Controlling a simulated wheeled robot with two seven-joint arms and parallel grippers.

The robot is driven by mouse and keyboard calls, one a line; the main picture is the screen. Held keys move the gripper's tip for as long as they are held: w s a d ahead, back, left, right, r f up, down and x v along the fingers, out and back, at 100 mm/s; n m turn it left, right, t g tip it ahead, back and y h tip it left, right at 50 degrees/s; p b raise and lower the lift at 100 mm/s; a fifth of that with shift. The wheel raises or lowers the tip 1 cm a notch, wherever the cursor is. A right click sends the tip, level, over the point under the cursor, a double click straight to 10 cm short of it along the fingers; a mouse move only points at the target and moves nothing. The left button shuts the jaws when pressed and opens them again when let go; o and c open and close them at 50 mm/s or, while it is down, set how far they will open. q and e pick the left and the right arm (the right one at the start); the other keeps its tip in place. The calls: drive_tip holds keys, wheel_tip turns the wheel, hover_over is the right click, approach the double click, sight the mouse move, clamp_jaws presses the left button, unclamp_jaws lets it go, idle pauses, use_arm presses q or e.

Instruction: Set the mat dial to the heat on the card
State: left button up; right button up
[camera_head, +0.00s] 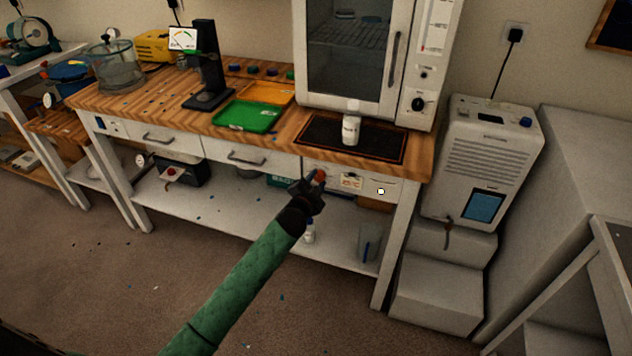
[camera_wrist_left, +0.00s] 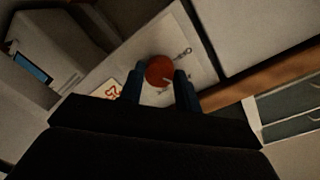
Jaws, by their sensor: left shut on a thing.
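The red mat dial (camera_head: 321,175) is on the white front panel under the bench top, below the mat. My left gripper (camera_head: 314,184) is at the dial. In the left wrist view the dial (camera_wrist_left: 159,70) sits between the two blue fingers, which are shut on it. A pale mark shows on the dial's face, and small marks lie on the panel around it. The dark mat (camera_head: 385,150) with an orange border lies on the bench above. My right gripper is not in view.
A white bottle (camera_head: 350,128) stands on the mat. An oven (camera_head: 355,55) is behind it. Green (camera_head: 248,115) and orange (camera_head: 267,93) trays lie to the left. A white machine (camera_head: 490,150) stands right of the bench.

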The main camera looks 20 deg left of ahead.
use_arm(q)
drive_tip(key=o, duration=1)
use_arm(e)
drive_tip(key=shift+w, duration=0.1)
use_arm(q)
drive_tip(key=shift+s, duration=0.25)
drive_tip(key=s, duration=0.2)
drive_tip(key=s+b, duration=0.1)
drive_tip(key=s, duration=0.4)
drive_tip(key=shift+s+a+r, duration=0.1)
drive_tip(key=shift+a+r, duration=0.1)
drive_tip(key=shift+r, duration=0.05)
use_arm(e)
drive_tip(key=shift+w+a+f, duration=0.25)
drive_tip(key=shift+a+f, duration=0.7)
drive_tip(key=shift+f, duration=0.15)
